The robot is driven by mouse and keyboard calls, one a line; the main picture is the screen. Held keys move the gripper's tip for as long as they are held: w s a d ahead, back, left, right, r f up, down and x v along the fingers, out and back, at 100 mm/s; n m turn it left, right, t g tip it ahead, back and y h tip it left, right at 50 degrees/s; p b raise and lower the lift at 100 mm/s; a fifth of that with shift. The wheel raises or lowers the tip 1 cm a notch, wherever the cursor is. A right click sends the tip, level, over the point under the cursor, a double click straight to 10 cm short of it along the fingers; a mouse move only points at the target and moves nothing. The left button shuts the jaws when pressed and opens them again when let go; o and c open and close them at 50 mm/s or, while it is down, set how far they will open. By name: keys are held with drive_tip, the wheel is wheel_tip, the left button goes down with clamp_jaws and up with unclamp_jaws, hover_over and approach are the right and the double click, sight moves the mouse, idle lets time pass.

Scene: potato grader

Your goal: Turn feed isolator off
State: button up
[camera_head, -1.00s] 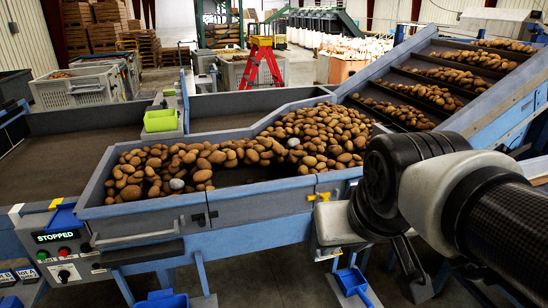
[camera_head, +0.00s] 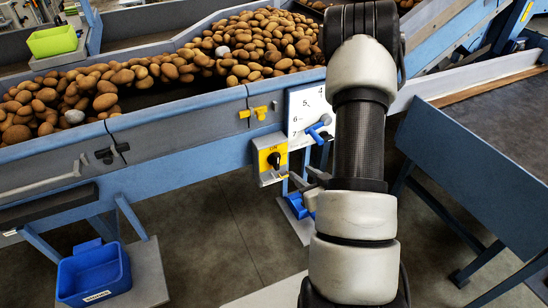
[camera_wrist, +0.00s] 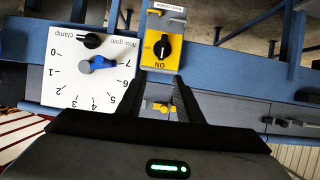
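The feed isolator (camera_head: 270,160) is a yellow plate on a grey box with a black rotary knob, fixed under the conveyor's side rail. Its label reads ON above the knob. In the wrist view the isolator (camera_wrist: 163,47) appears upside down, just beyond my fingertips, with the knob pointer upright in the picture. My gripper (camera_wrist: 162,84) is open and empty, its two dark fingers apart with a gap between them. In the head view my gripper is mostly hidden behind my arm, to the right of the isolator. No contact with the knob shows.
A white numbered dial plate with a blue lever (camera_head: 318,128) sits right beside the isolator; its black clamp knob (camera_wrist: 91,41) shows in the wrist view. Yellow clips (camera_head: 260,112) are on the rail above. A blue bin (camera_head: 94,272) stands lower left. Potatoes fill the conveyor.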

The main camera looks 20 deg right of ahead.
drive_tip(key=b, duration=1.2)
approach(278, 158)
drive_tip(key=x, duration=0.9)
drive_tip(key=shift+w+f, duration=0.1)
clamp_jaws()
